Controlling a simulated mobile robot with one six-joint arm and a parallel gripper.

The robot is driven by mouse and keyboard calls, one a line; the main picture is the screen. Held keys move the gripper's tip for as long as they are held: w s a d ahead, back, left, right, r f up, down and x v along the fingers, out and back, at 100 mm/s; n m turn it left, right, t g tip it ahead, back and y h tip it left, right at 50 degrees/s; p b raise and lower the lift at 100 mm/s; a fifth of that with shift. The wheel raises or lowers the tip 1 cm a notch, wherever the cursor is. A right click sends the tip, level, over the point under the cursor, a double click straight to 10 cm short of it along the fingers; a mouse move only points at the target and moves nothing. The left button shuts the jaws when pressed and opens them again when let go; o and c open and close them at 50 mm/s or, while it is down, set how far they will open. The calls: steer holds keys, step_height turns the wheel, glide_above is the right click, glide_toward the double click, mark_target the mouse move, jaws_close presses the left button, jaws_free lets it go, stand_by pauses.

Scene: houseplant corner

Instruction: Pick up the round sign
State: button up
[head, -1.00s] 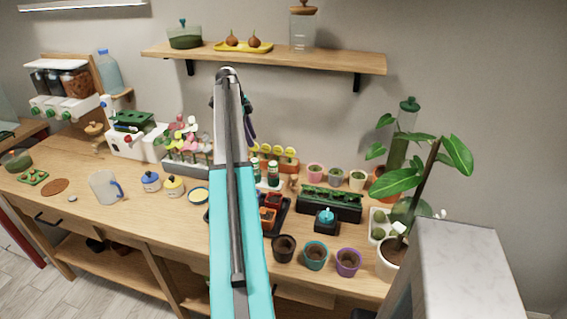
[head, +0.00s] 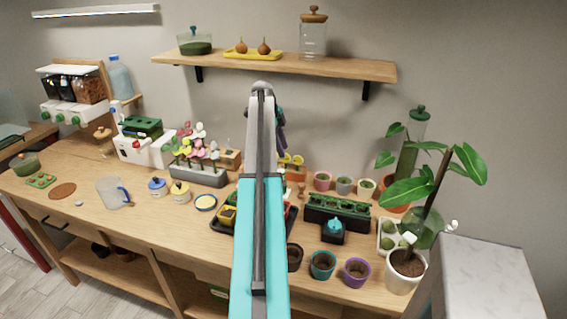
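Several small yellow, rounded signs (head: 291,160) stand in an orange-brown holder (head: 295,174) at the back of the bench, just right of my arm. My arm hides part of this row, and I cannot tell which sign is the round one of the task. My gripper (head: 279,135) shows only as a dark, purplish part at the far end of my arm, above and behind the bench items. The arm covers most of it, so its fingers and any contents are hidden.
A grey planter of colourful flowers (head: 199,176) stands left of my arm. A black tray (head: 222,222) lies partly under it. Right are small pots (head: 322,264), a green planter (head: 337,211) and a tall plant (head: 406,268). A wall shelf (head: 350,69) runs above.

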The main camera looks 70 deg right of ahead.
mark_target(286, 162)
steer(key=shift+f, duration=0.1)
stand_by(0.3)
steer(key=shift+p+x, duration=1.25)
steer(key=shift+x, duration=1.3)
steer(key=shift+s, duration=0.1)
steer(key=shift+c, duration=0.4)
jaws_close()
